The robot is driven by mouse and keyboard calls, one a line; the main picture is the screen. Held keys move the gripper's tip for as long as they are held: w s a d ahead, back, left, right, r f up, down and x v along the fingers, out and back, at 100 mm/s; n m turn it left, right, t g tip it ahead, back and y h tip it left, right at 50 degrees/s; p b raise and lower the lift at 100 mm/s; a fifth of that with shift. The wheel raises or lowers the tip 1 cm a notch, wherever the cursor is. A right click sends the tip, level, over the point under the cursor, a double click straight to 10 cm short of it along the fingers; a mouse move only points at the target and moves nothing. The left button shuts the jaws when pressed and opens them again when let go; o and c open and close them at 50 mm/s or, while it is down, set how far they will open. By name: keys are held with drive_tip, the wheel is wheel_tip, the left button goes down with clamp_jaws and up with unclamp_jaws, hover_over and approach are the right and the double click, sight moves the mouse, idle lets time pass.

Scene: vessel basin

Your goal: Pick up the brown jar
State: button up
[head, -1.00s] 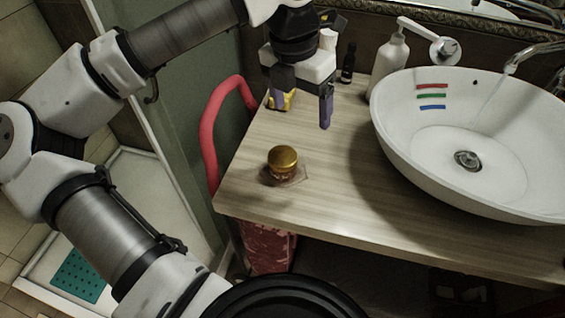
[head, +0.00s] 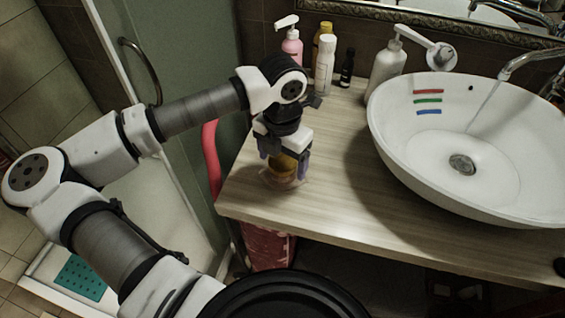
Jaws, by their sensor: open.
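The brown jar (head: 281,172) stands upright near the left front part of the wooden countertop (head: 330,200). It looks amber-brown, and its upper part is mostly hidden behind my gripper. My gripper (head: 284,165) points down over the jar, with its purple-tipped fingers apart, one on the left and one on the right of the jar's top. The fingers are open; I cannot tell whether either touches the jar.
A white basin (head: 400,150) with running water fills the right of the counter. A pink pump bottle (head: 292,47), a white bottle (head: 325,66), a small dark bottle (head: 347,68) and a white dispenser (head: 386,68) stand at the back. The counter's front is clear.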

drive_tip(key=shift+f, duration=0.95)
drive_tip(key=c, duration=1.1)
drive_tip(key=shift+c, duration=0.2)
